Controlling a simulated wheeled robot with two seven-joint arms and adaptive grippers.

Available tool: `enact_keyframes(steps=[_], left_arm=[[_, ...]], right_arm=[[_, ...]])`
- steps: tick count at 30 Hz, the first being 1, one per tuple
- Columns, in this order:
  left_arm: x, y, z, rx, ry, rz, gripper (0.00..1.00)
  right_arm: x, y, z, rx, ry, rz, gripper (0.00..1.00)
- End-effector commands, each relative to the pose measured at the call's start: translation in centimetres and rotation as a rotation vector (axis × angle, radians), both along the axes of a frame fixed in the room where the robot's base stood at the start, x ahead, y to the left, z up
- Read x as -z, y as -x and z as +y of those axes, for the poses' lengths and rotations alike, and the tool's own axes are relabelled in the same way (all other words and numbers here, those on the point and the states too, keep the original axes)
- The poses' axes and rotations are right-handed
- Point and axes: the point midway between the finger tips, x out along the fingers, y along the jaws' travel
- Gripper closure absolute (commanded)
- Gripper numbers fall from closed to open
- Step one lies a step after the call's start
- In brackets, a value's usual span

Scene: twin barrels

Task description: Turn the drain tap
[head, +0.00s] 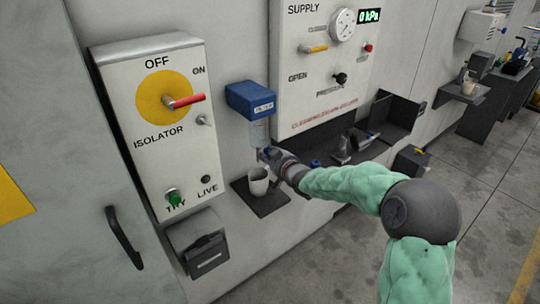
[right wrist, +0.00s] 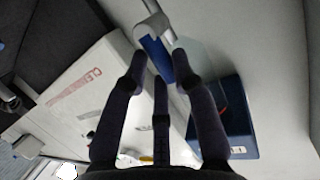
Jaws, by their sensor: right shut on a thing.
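The filter unit has a blue head (head: 252,98) marked FILTER and a clear bowl (head: 258,133) under it. The wrist view shows the blue head (right wrist: 238,125) as well. The drain tap is at the bowl's lower end; in the wrist view it has a pale body (right wrist: 150,27) and a blue lever (right wrist: 156,54). My right gripper (head: 266,156) reaches in from the right just below the bowl. Its fingertips (right wrist: 160,66) are closed around the blue lever. In the head view the gripper hides most of the tap. My left gripper is out of view.
A white cup (head: 259,182) stands on a black shelf (head: 250,201) below the filter. The isolator box (head: 155,125) with a red handle (head: 186,101) is to the left. The supply panel (head: 318,85), its gauge reading 0 kPa, is to the right, above a dark tray (head: 393,115).

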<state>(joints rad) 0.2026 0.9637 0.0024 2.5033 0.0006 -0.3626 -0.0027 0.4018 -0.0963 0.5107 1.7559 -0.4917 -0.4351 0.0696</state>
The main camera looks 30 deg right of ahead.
Motion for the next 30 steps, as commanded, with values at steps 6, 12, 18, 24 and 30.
enact_keyframes(steps=[6, 12, 18, 24, 30], left_arm=[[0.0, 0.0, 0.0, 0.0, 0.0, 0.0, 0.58], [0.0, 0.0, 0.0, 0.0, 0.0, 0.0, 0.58], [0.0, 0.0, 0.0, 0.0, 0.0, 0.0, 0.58], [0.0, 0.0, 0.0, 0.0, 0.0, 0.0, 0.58], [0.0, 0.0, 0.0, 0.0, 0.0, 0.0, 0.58]], right_arm=[[0.0, 0.0, 0.0, 0.001, -0.002, 0.001, 0.49], [0.0, 0.0, 0.0, 0.0, -0.001, 0.0, 0.49], [-0.2, 0.5, 0.0, 0.001, 0.0, -0.002, 0.49], [-0.9, 3.1, 0.3, 0.003, 0.001, -0.003, 0.49], [-1.9, 6.7, 0.7, 0.003, 0.001, -0.002, 0.49]])
